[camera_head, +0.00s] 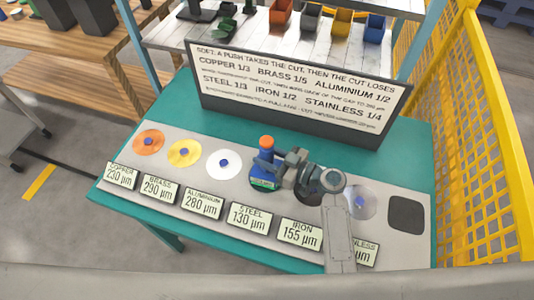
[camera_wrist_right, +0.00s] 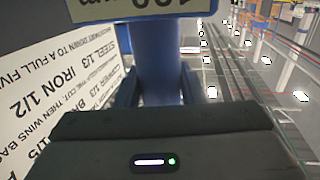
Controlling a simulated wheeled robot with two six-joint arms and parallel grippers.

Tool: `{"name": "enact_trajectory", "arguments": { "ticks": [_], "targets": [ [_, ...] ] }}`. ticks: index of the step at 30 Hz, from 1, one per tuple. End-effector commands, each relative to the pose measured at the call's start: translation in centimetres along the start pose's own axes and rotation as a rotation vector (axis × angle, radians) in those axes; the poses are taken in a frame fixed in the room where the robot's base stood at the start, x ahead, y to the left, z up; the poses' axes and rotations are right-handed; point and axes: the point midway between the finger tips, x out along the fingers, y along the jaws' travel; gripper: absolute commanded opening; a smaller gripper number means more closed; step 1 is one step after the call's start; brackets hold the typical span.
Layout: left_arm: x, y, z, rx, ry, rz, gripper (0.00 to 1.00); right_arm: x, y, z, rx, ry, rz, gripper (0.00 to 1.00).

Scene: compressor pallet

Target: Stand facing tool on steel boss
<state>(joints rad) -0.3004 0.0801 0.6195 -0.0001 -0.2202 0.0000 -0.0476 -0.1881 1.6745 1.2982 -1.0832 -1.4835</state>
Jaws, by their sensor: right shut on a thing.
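The facing tool (camera_head: 264,168) is a blue upright body with an orange top and a green-edged base. It stands over the steel position, the fourth from the left, behind the STEEL 130 µm plaque (camera_head: 249,217). It hides most of the steel boss there, and I cannot tell whether its base touches the boss. My right gripper (camera_head: 281,164) is shut on the tool from its right side. In the right wrist view the tool's blue body (camera_wrist_right: 158,60) sits between the dark fingers. My left gripper is not in view.
Copper (camera_head: 148,142), brass (camera_head: 184,153) and aluminium (camera_head: 224,164) discs lie to the left. The stainless disc (camera_head: 362,203) and a dark square pad (camera_head: 406,214) lie right. A lettered board (camera_head: 295,97) stands behind. A yellow mesh fence (camera_head: 480,150) borders the right.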

Motion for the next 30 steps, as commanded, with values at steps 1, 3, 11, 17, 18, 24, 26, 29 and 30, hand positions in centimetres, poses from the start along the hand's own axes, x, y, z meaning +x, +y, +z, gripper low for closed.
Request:
{"name": "enact_trajectory", "arguments": {
  "ticks": [1,3,11,17,18,24,26,29,30],
  "targets": [
    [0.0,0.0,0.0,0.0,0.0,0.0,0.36,0.1,0.1,-0.3,-0.002,0.006,0.001,0.0],
    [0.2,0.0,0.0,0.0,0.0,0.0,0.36,0.1,0.1,-0.1,-0.002,0.006,0.001,0.0],
    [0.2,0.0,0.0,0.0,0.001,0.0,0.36,0.0,0.0,0.1,0.0,0.0,0.0,0.57],
    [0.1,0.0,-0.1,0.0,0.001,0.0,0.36,0.0,0.0,0.0,0.0,0.0,0.0,0.57],
    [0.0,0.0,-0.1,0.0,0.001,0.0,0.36,0.0,0.0,-0.1,0.0,0.0,0.0,0.57],
    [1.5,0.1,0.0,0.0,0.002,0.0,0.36,-2.6,0.0,0.6,-0.003,-0.004,0.001,0.57],
    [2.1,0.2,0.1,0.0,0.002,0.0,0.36,-4.0,0.0,0.6,-0.005,-0.004,0.0,0.57],
    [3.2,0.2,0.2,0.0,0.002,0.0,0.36,-6.4,0.0,0.7,-0.005,-0.005,-0.001,0.57],
    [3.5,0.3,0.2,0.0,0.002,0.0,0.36,-7.2,0.0,0.6,-0.005,-0.005,0.0,0.57]
  ]
}}
